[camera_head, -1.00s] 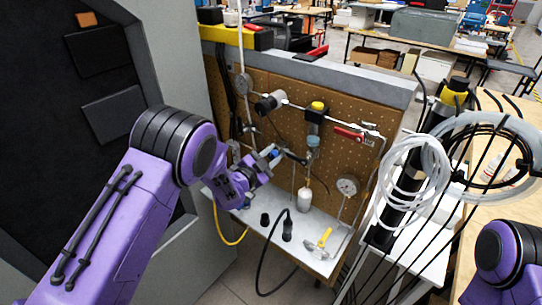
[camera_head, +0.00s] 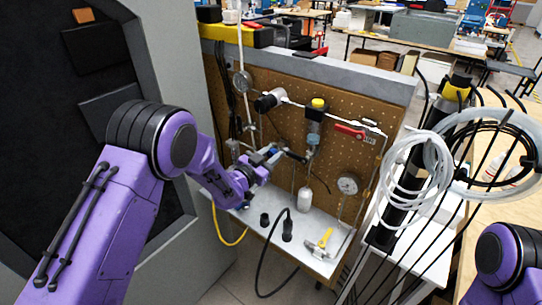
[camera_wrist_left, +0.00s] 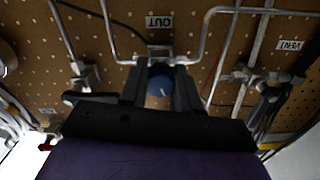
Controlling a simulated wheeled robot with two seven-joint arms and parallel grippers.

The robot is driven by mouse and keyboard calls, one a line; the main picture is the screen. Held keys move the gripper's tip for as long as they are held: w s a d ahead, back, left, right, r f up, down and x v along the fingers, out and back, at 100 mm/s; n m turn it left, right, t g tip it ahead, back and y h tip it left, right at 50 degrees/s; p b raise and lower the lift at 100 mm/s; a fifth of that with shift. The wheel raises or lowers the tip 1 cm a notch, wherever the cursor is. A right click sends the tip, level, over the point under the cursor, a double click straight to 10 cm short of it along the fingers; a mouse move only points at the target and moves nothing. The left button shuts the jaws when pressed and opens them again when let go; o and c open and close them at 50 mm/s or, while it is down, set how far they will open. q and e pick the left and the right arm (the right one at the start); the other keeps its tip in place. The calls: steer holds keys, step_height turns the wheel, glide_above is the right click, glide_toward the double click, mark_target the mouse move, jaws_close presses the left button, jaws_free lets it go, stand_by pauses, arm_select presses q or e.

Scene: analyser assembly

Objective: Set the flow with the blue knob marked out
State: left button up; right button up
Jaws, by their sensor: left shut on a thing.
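The blue knob (camera_wrist_left: 160,82) shows in the left wrist view, just below a white label reading OUT (camera_wrist_left: 159,22) on the brown pegboard. It sits between the two dark fingers of my left gripper (camera_wrist_left: 161,88), which is shut on it. In the head view my left gripper (camera_head: 272,154) reaches to the lower left part of the pegboard panel (camera_head: 345,108), and the knob is mostly hidden there. My right gripper is out of view; only a purple part of that arm shows at the lower right.
Metal pipes run close around the knob, and a VENT label (camera_wrist_left: 290,45) is to the right. A red-handled valve (camera_head: 350,131) and a gauge (camera_head: 348,185) are on the panel. A white shelf (camera_head: 300,247) below holds a yellow-handled tool (camera_head: 325,238). Coiled hoses hang at the right.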

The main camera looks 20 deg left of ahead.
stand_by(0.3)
arm_select(q)
steer(key=o, duration=1.1)
steer(key=shift+c, duration=0.2)
steer(key=shift+s+a+f, duration=0.15)
steer(key=shift+s, duration=0.2)
steer(key=b+v, duration=0.3)
steer(key=v, duration=0.6)
steer(key=shift+s+a+b, duration=0.15)
steer(key=shift+s+b, duration=0.2)
steer(key=shift+b, duration=0.05)
